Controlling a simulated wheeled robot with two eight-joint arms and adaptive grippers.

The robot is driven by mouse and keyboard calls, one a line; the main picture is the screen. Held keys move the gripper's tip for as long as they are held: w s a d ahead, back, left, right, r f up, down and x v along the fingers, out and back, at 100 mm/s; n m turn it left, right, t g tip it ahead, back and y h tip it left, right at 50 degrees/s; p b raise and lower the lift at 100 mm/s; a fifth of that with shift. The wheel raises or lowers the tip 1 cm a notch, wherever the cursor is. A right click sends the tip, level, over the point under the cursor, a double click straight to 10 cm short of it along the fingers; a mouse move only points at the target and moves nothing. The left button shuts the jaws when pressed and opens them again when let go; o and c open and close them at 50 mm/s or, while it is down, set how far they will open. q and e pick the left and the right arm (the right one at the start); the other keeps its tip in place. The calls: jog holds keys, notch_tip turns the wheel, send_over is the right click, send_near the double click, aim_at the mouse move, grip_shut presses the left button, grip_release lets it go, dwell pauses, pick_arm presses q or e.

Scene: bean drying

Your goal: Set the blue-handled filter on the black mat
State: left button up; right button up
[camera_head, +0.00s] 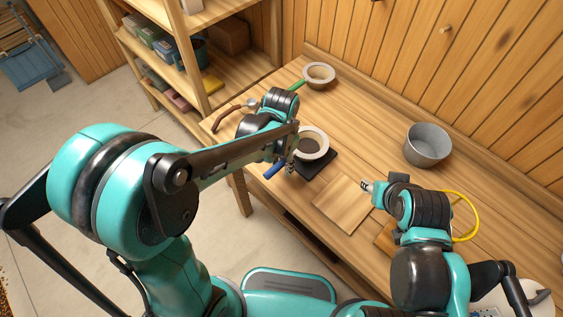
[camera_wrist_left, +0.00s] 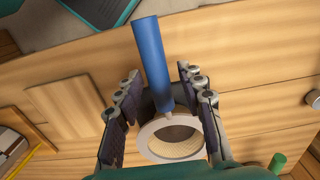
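The blue-handled filter (camera_head: 324,146) has a pale ring and a dark mesh. It lies over the black mat (camera_head: 322,167), whose front right part shows beside the ring; I cannot tell how fully the ring rests on it. The blue handle (camera_head: 274,170) points to the front left. In the left wrist view the handle (camera_wrist_left: 150,60) runs between the spread fingers of my left gripper (camera_wrist_left: 163,105), with gaps on both sides, and the ring (camera_wrist_left: 145,141) is close below. My left gripper (camera_head: 291,158) is at the handle's base. My right gripper (camera_head: 368,187) is over the table, its fingers unclear.
A wooden board (camera_head: 342,204) lies right of the mat. A green-handled filter (camera_head: 319,83) is at the back, and a grey pot (camera_head: 427,146) stands at right. A yellow loop (camera_head: 474,222) is beside my right arm. A shelf (camera_head: 232,78) stands at back left.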

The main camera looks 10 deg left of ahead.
pick_arm(q)
notch_tip(320, 180, up, 12)
jog(key=p, duration=0.3)
jog(key=s+a+r+n+t, duration=0.1)
jog(key=s+a+n+t, duration=0.6)
jog(key=s+a, duration=0.2)
jog(key=shift+a+r, duration=0.35)
jog(key=shift+a, duration=0.45)
